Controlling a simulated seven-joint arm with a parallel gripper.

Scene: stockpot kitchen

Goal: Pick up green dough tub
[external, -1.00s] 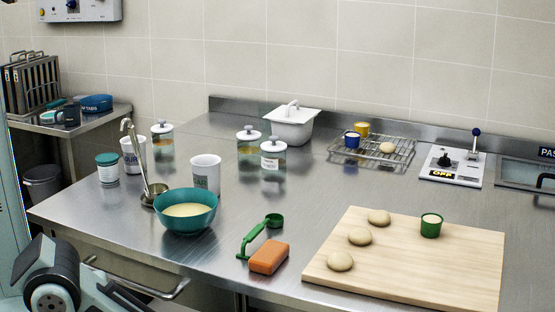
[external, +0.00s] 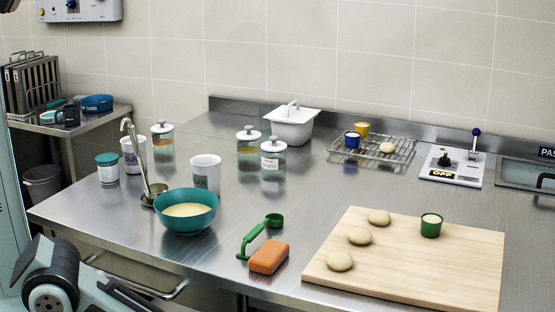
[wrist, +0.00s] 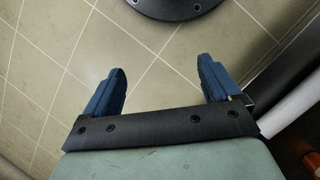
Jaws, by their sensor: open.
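The green dough tub (external: 431,226) stands upright on the right part of the wooden board (external: 470,268), with pale dough showing at its top. My gripper (wrist: 162,82) shows in the wrist view with its two blue fingers wide apart and nothing between them. It faces the tiled floor. The tub is not in the wrist view. In the external view the fingers are not visible; only part of my arm shows at the lower left, well away from the tub.
Several dough balls (external: 360,236) lie on the board left of the tub. An orange block (external: 269,257) and a green scoop (external: 258,236) lie left of the board. A teal bowl (external: 187,212) stands farther left. A wire rack (external: 372,150) with blue and yellow tubs is behind.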

